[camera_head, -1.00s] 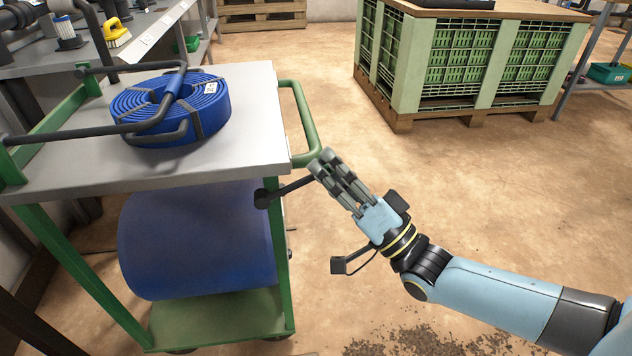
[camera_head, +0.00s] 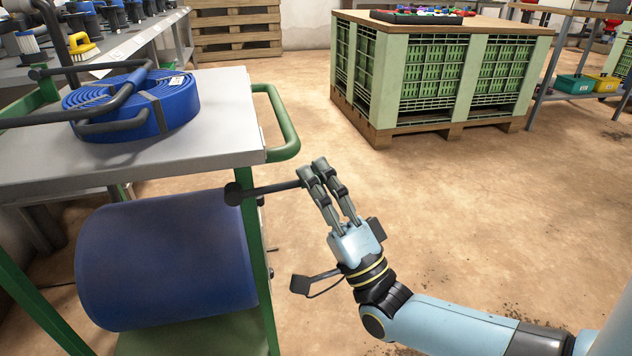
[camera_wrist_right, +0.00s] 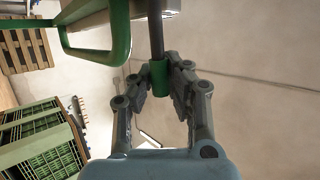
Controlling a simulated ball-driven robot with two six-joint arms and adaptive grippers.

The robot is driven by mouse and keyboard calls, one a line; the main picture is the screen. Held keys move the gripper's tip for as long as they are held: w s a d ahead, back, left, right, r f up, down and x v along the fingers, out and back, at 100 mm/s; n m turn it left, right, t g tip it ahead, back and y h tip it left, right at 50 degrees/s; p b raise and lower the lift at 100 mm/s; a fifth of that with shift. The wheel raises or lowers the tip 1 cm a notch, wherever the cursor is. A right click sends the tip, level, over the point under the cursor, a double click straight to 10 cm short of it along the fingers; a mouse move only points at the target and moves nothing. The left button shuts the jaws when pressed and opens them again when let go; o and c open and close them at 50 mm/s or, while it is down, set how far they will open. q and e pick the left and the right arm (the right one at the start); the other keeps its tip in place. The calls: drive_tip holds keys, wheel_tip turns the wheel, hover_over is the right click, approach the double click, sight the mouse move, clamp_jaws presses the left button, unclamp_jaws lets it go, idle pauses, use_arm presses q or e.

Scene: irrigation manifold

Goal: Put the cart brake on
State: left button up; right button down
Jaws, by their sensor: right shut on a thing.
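The cart (camera_head: 205,150) stands at left, with a grey top, green frame and green push handle (camera_head: 285,128). Its brake lever (camera_head: 270,188) is a dark rod running right from a dark round pivot (camera_head: 234,194) on the cart's side, close to level, below the handle. My right gripper (camera_head: 312,170) is shut on the lever's outer end. In the right wrist view the lever's green grip (camera_wrist_right: 159,80) sits between the fingertips (camera_wrist_right: 161,70), with the dark rod (camera_wrist_right: 156,30) running upward. In the head view the fingers hide the grip. My left gripper is out of view.
A coiled blue hose (camera_head: 160,105) lies on the cart top, and a blue drum (camera_head: 165,260) is on the lower shelf. A pale green crate on a wooden pallet (camera_head: 440,75) stands behind. Benches line the left and far right. The floor between is clear.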

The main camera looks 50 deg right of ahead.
drive_tip(key=shift+s+f, duration=0.15)
drive_tip(key=shift+f, duration=0.45)
drive_tip(key=c, duration=1.2)
unclamp_jaws()
drive_tip(key=shift+c, duration=0.2)
drive_tip(key=shift+r, duration=0.15)
drive_tip(key=v, duration=1.2)
